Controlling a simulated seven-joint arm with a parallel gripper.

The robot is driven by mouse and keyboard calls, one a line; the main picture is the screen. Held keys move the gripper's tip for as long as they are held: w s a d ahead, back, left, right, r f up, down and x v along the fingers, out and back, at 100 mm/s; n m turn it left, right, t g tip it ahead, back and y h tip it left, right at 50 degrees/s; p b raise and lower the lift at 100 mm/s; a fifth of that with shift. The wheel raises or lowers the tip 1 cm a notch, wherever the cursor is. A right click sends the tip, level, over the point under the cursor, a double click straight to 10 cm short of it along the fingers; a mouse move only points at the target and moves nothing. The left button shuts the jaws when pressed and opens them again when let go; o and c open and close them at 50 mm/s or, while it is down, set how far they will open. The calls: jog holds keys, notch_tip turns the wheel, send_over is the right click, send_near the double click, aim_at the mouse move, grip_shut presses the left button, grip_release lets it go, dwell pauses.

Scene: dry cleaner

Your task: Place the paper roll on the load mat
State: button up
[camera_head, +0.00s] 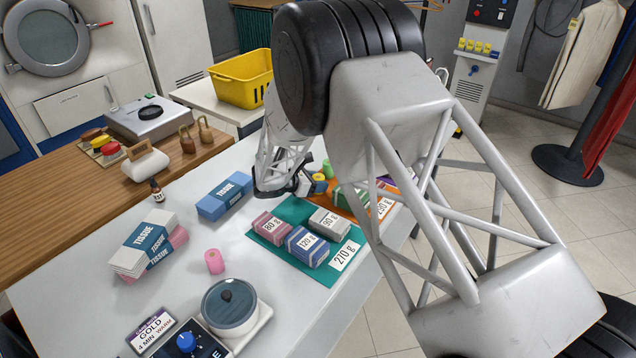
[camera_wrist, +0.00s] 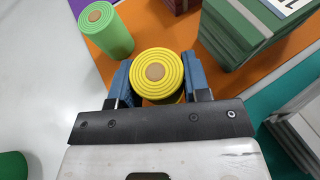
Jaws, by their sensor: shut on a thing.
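My gripper (camera_wrist: 158,82) is shut on a yellow paper roll (camera_wrist: 157,76), held with its round end facing the wrist camera. In the head view my gripper (camera_head: 308,187) is partly hidden by my arm, and a little of the yellow roll (camera_head: 319,178) shows. An orange mat (camera_wrist: 115,62) lies beneath and around the roll in the wrist view; whether the roll touches it I cannot tell. A teal mat (camera_head: 262,241) with a 270 g label lies nearer the head camera. Which is the load mat is not clear. A green roll (camera_wrist: 107,28) stands upright beside the held roll, apart from it.
The teal mat carries packets marked 80 g (camera_head: 272,227), 120 g (camera_head: 306,246) and 90 g (camera_head: 329,224). A dark green packet (camera_wrist: 243,35) stands close right of my gripper. A blue tissue box (camera_head: 224,196) and a pink roll (camera_head: 214,262) stand left on the white table.

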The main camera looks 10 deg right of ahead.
jog(key=o, duration=0.9)
jog(key=shift+f, duration=0.15)
jog(key=shift+a+r, duration=0.15)
jog(key=shift+r, duration=0.1)
jog(key=v, duration=1.1)
jog(key=shift+s+a+r, duration=0.15)
jog(key=shift+s+a, duration=0.05)
jog(key=shift+a, duration=0.1)
